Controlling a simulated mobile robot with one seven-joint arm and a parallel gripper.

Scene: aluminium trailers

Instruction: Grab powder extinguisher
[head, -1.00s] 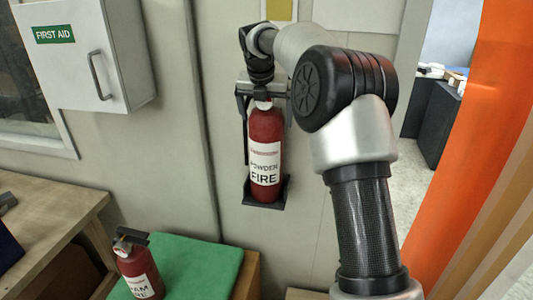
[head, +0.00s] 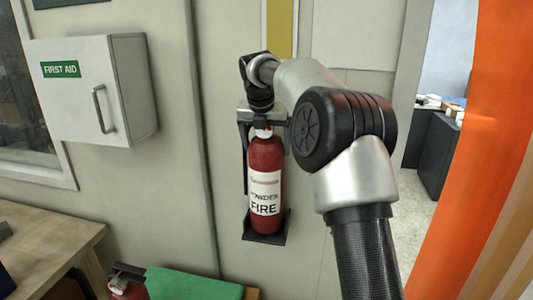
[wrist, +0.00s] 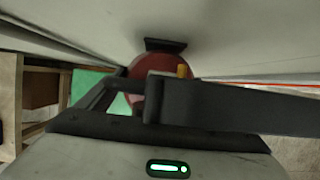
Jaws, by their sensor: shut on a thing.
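The powder extinguisher (head: 265,185) is a red cylinder with a white label reading "FIRE". It stands upright against the wall, its base at a dark bracket (head: 265,238). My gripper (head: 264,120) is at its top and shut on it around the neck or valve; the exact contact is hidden. In the wrist view the red extinguisher body (wrist: 150,85) shows from above behind my gripper (wrist: 150,108), whose dark fingers cover part of it. A second red extinguisher (head: 128,290), mostly cut off, stands at the lower left.
A white first aid cabinet (head: 85,105) hangs on the wall at left. A green cloth (head: 190,284) and a wooden table (head: 45,240) are below. An orange panel (head: 490,140) stands at right, beside an opening to another room.

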